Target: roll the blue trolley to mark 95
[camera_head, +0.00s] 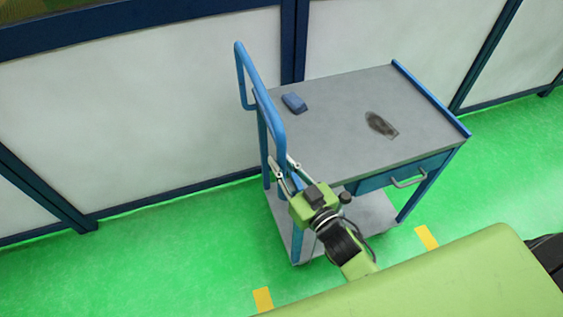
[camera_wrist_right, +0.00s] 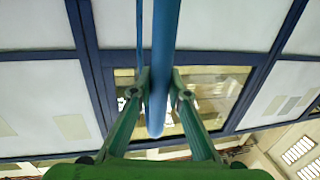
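The blue trolley (camera_head: 350,155) stands on the green floor by the wall, with a grey top, a lower shelf and a drawer under the top at its right. Its blue push handle (camera_head: 262,95) rises at the left end. My right gripper (camera_head: 281,162) is at the handle's near upright. In the right wrist view the blue handle bar (camera_wrist_right: 162,60) passes between the two fingers (camera_wrist_right: 160,85), which appear to close on it from both sides. My left gripper is not in view. No mark numbered 95 can be read.
Yellow floor patches lie in front of the trolley, one at left (camera_head: 263,299) and one at right (camera_head: 427,238). A white-panelled wall with dark blue frames (camera_head: 140,110) runs close behind. A blue object (camera_head: 295,103) and a dark patch (camera_head: 381,124) are on the trolley top. Green floor is clear at left.

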